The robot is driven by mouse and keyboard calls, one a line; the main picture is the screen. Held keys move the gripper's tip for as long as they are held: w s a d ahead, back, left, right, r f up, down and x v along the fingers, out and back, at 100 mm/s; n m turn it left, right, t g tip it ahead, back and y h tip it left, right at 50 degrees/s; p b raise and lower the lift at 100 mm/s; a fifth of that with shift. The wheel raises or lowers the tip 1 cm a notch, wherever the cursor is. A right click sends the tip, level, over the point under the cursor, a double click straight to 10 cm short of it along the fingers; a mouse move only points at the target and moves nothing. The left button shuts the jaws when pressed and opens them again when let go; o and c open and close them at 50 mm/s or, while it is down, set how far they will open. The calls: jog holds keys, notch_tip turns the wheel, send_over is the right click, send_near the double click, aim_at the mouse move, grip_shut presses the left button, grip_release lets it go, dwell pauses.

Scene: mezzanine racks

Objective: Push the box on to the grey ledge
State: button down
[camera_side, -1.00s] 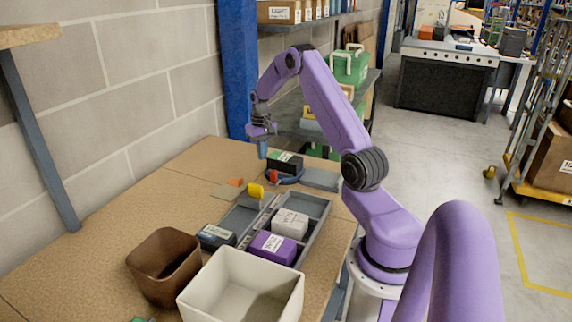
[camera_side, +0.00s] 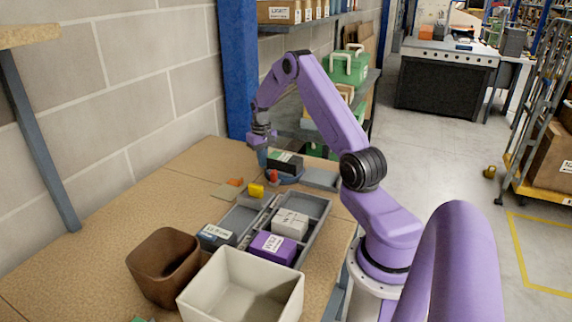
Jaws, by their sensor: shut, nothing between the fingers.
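A dark box (camera_side: 288,159) with a green and white label sits towards the back of the tan workbench. The grey ledge (camera_side: 322,179) is a low flat slab to the right of the box, nearer the bench's right edge, with a gap between them. My gripper (camera_side: 262,158) points down just left of the box, fingers shut and empty, its tips low near the bench. I cannot tell whether the tips touch the box.
A blue ring-shaped item (camera_side: 290,180) and a red piece (camera_side: 273,176) lie in front of the box. A grey divided tray (camera_side: 318,236), a brown bin (camera_side: 136,266) and a cream bin (camera_side: 202,293) fill the front.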

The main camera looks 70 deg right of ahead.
jog(key=shift+f, duration=0.15)
jog(key=shift+r, duration=0.3)
jog(key=shift+r, duration=0.55)
jog(key=shift+s, duration=0.2)
jog(key=shift+s, duration=0.45)
jog(key=shift+s, duration=0.1)
dwell(0.4)
jog(key=shift+s, duration=0.5)
